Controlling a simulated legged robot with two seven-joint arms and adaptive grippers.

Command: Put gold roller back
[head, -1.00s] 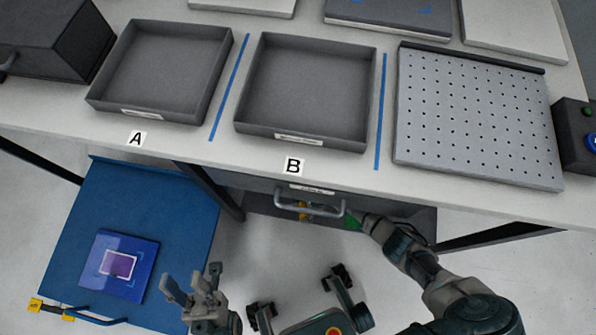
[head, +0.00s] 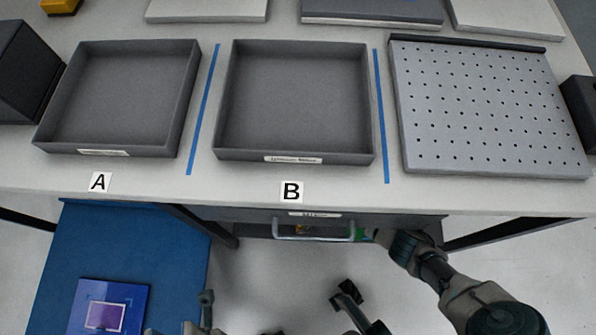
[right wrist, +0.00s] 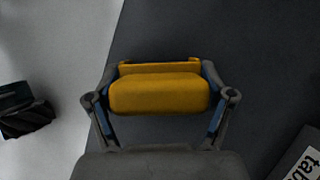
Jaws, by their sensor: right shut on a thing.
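The gold roller (right wrist: 158,95) sits between the two fingers of my right gripper (right wrist: 160,100) in the right wrist view. The fingers are shut on its ends. A small yellow patch (head: 301,229), seen behind the drawer handle in the head view, may be part of this roller. My right arm reaches below the table's front edge, beside the drawer, and its fingertips are hidden there. The drawer (head: 420,226) with its metal handle (head: 312,238) is under the table. Only a tip of my left gripper (head: 207,300) shows at the bottom edge.
Grey trays A (head: 130,90) and B (head: 295,90) stand empty on the table, with blue tape strips between. A perforated plate (head: 480,110) lies to the right. A blue cart surface (head: 130,240) with a purple-framed panel (head: 105,305) is at lower left.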

